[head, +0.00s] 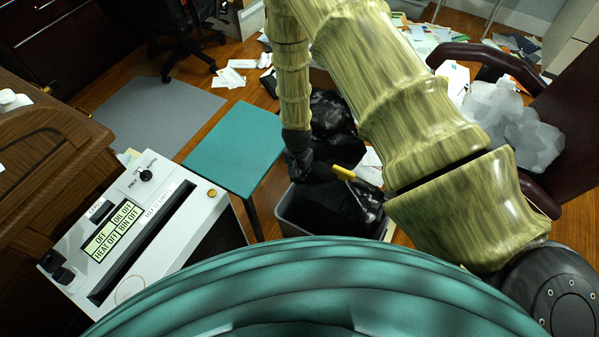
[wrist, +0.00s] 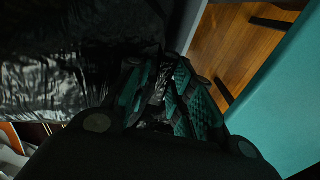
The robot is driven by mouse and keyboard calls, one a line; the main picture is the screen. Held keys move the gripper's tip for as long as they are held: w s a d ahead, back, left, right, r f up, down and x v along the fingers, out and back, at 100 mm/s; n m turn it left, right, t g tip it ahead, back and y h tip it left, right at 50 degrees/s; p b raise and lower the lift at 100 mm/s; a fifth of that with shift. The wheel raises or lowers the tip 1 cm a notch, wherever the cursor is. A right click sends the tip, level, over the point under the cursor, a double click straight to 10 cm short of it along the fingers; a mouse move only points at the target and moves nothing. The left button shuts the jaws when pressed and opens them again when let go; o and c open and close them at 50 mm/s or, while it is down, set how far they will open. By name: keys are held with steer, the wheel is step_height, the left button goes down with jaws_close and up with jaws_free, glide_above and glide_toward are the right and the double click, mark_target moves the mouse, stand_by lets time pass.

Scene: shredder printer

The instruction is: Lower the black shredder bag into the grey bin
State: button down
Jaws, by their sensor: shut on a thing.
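The black shredder bag (head: 343,203) is shiny and crumpled, with a yellow piece (head: 343,173) at its top. In the head view its lower part sits within the rim of the grey bin (head: 292,226). The bin's near part is hidden by my teal body. My gripper (head: 299,172) is at the bag's upper left, above the bin's left side. In the wrist view the bag (wrist: 75,50) fills the upper left, and my gripper (wrist: 163,100) is shut on a fold of it. How deep the bag sits is hard to tell.
A teal table (head: 236,148) stands just left of the bin. A white shredder machine (head: 150,235) is further left. Another black bag (head: 333,112) lies behind the bin. A pale full bag (head: 510,125) and a dark red chair (head: 490,55) are at right. Papers litter the floor.

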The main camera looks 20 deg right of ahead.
step_height(320, 180, down, 16)
steer(key=b, duration=0.8)
steer(key=shift+r+b, duration=0.15)
steer(key=shift+b, duration=0.15)
stand_by(0.5)
steer(key=shift+f+b, duration=0.75)
steer(key=shift+f, duration=0.75)
stand_by(1.3)
steer(key=c, duration=1.2)
jaws_free()
steer(key=shift+o, duration=0.2)
steer(key=shift+r, duration=0.1)
step_height(320, 180, up, 11)
steer(key=shift+a+f, duration=0.15)
steer(key=shift+r, duration=0.55)
steer(key=shift+s, duration=0.1)
